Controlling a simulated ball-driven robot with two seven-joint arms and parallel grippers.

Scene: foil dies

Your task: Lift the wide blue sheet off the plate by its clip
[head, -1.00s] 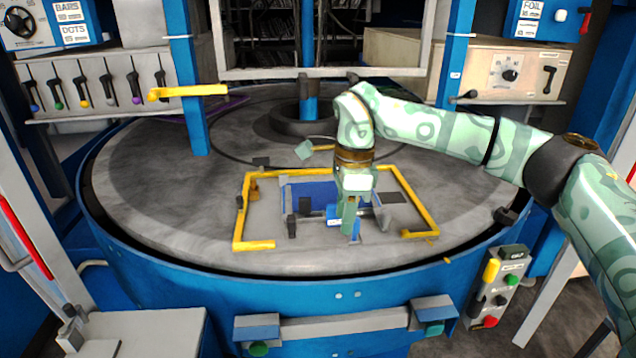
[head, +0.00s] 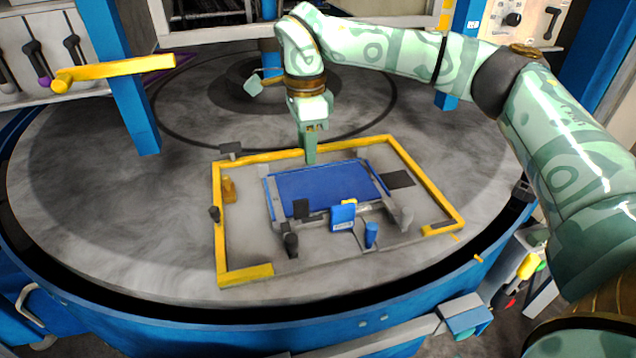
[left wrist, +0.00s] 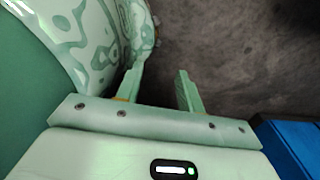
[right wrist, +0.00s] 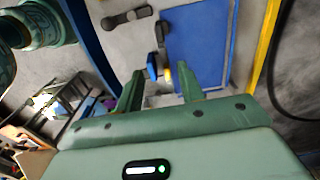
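The wide blue sheet (head: 322,184) lies flat on the grey plate (head: 245,245) inside a yellow frame. A blue clip (head: 342,218) with a yellow top stands at the sheet's near edge. The sheet (right wrist: 200,40) and clip (right wrist: 153,66) also show in the right wrist view, beyond the fingers. My right gripper (head: 311,158) appears over the sheet's far edge, apart from the clip. Its fingers (right wrist: 160,88) are spread with nothing between them. My left gripper (left wrist: 161,85) is open and empty above dark floor; it is outside the head view.
The yellow frame (head: 218,220) borders the plate. A short blue post (head: 371,235) and a dark knob (head: 290,243) stand near the sheet's front. A yellow bar (head: 115,72) juts from the blue column (head: 132,95) at left. The round grey table (head: 110,205) is mostly clear.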

